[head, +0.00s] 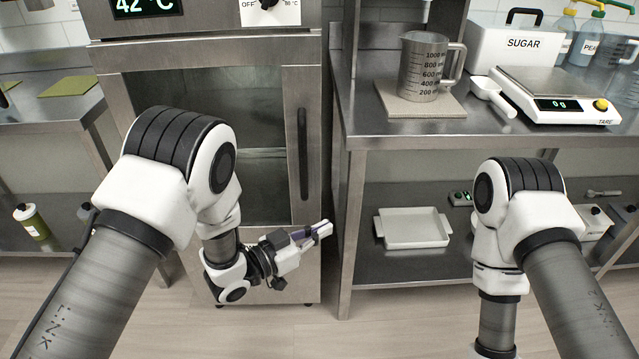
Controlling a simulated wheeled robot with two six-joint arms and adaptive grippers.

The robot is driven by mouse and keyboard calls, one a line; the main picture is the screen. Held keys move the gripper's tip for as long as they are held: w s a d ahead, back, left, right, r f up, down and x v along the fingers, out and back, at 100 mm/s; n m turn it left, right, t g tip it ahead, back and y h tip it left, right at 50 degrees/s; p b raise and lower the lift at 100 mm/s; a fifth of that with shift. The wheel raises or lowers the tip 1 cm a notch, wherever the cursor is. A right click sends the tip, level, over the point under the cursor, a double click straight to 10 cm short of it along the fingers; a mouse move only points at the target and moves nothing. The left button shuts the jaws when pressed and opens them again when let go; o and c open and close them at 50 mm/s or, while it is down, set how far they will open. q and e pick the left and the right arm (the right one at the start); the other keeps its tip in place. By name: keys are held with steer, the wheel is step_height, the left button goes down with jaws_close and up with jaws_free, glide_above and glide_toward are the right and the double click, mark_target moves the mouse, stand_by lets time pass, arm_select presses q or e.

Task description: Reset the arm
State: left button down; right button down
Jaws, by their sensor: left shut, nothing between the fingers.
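My left arm comes in from the left and bends down in front of the steel cabinet. My left gripper (318,232) is shut and empty, in front of the cabinet's lower right part and below its door handle. It points to the right, towards the gap beside the steel table. My right arm (520,200) comes in from the right and hangs down in front of the table. Its lower end leaves the picture at the bottom, so the right gripper is out of view.
The cabinet (265,272) has a closed glass door with a vertical handle (303,155). On the steel table (385,143) stand a measuring jug (418,68), a scoop (490,92), a scale (560,107) and a sugar box (500,45). A white tray (412,243) sits on the lower shelf.

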arm_select(q)
steer(key=s+a+f+n+g+y, duration=0.1)
steer(key=s+a+f+n+y, duration=0.35)
steer(key=a+f, duration=0.4)
steer(key=s+a+f+n+y, duration=0.45)
steer(key=a+f, duration=0.35)
steer(key=f, duration=0.2)
steer(key=s+a+f+n+g+y, duration=0.1)
steer(key=s+a+f+g+y, duration=0.15)
steer(key=s, duration=0.45)
steer(key=s+a+f+n+g+y, duration=0.1)
steer(key=s+a+f+g+y, duration=0.2)
steer(key=s, duration=0.4)
steer(key=s+a+g, duration=0.3)
steer(key=s, duration=0.5)
step_height(320, 180, up, 12)
steer(key=s+p, duration=0.1)
steer(key=p, duration=1.1)
steer(key=shift+a+r+g, duration=0.15)
steer(key=shift+a+g, duration=0.15)
steer(key=shift+g, duration=0.15)
